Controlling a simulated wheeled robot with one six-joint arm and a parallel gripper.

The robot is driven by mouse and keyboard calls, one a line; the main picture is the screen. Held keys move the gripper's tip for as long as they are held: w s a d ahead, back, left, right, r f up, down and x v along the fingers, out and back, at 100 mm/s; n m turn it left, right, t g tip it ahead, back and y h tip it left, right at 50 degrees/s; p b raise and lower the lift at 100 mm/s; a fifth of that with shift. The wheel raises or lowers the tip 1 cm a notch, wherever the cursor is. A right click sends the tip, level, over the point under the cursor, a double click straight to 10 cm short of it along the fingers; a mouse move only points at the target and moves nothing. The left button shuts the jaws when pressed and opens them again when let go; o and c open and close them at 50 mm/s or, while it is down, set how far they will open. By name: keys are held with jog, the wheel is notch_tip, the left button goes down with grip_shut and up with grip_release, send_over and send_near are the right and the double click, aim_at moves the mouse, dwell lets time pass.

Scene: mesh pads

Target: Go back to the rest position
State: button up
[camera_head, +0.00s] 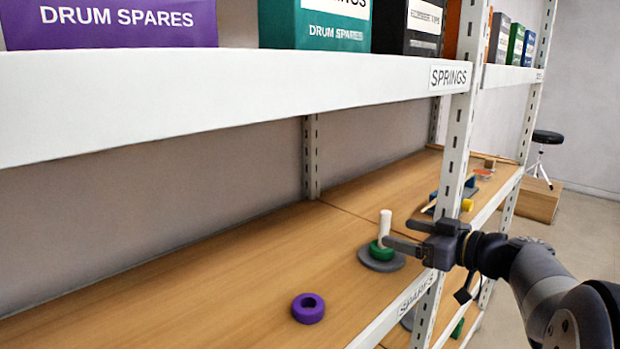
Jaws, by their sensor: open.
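My gripper (398,234) is open at the middle shelf, in front of the shelf upright. Its fingers point left, at the white peg of a stand. The white peg (385,224) rises upright from a round grey base (381,263). A green ring (382,251) is around the peg, low down near the base. One finger overlaps the peg's lower part in the picture; I cannot tell whether it touches. A purple ring (308,308) lies flat on the wooden shelf, apart from the stand and the gripper.
The wooden shelf (215,285) is clear to the left. A white perforated upright (460,130) stands close to my gripper. The upper shelf's white beam (220,95) runs above, with labelled boxes on it.

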jog(key=x, duration=0.2)
jog(key=r+p+x, duration=0.1)
jog(key=x, duration=0.1)
jog(key=shift+d+r+p, duration=0.1)
jog(key=shift+r+p, duration=0.5)
jog(key=shift+p, duration=0.45)
notch_tip(320, 180, up, 7)
jog(key=p, duration=1.1)
jog(key=shift+p, duration=0.3)
